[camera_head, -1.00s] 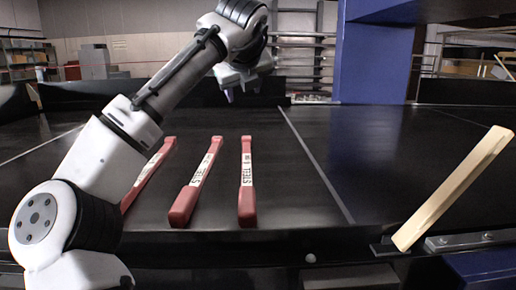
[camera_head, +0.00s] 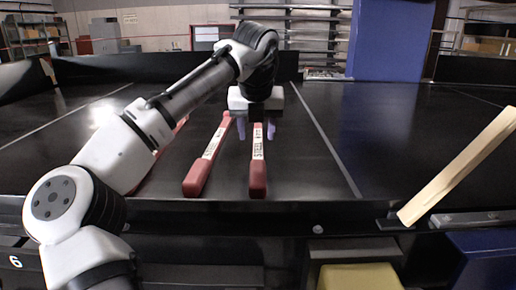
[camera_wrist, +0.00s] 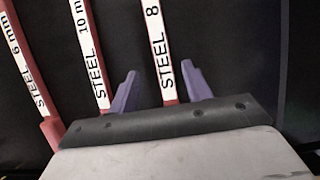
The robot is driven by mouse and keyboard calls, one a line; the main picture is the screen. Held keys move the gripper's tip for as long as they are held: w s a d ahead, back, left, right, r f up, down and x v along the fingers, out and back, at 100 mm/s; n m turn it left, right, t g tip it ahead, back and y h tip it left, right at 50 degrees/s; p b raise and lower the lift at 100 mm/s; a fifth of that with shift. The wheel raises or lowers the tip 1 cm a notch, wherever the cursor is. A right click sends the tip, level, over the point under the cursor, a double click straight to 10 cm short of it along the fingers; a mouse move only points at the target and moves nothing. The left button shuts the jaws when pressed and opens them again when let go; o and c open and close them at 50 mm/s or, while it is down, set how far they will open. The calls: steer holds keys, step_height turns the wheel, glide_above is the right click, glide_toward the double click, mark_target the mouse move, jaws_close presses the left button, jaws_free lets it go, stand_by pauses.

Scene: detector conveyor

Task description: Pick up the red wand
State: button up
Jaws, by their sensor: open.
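Three red wands with white "STEEL" labels lie side by side on the black conveyor (camera_head: 320,185). The right wand (camera_head: 258,175) is labelled "STEEL 8" in the wrist view (camera_wrist: 155,45). The middle wand (camera_head: 198,175) is labelled "STEEL 10 m", cut off, in the wrist view (camera_wrist: 90,50). The left wand reads "STEEL 6 mm" in the wrist view (camera_wrist: 28,65); my arm partly hides it in the head view. My gripper (camera_head: 257,134) is open and empty above the far part of the right wand. In the wrist view its purple fingers (camera_wrist: 158,80) appear on either side of that wand.
A pale wooden bar (camera_head: 460,165) leans up at the conveyor's right front edge. A blue pillar (camera_head: 390,40) stands at the back. A yellow block (camera_head: 360,277) is below the front edge. The conveyor right of the wands is clear.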

mark_target(258, 148)
steer(key=p+x, duration=0.1)
steer(key=x, duration=0.4)
steer(key=shift+w+d+p, duration=0.1)
steer(key=shift+d+p, duration=0.05)
steer(key=shift+p, duration=0.15)
steer(key=shift+r, duration=0.1)
jaws_close()
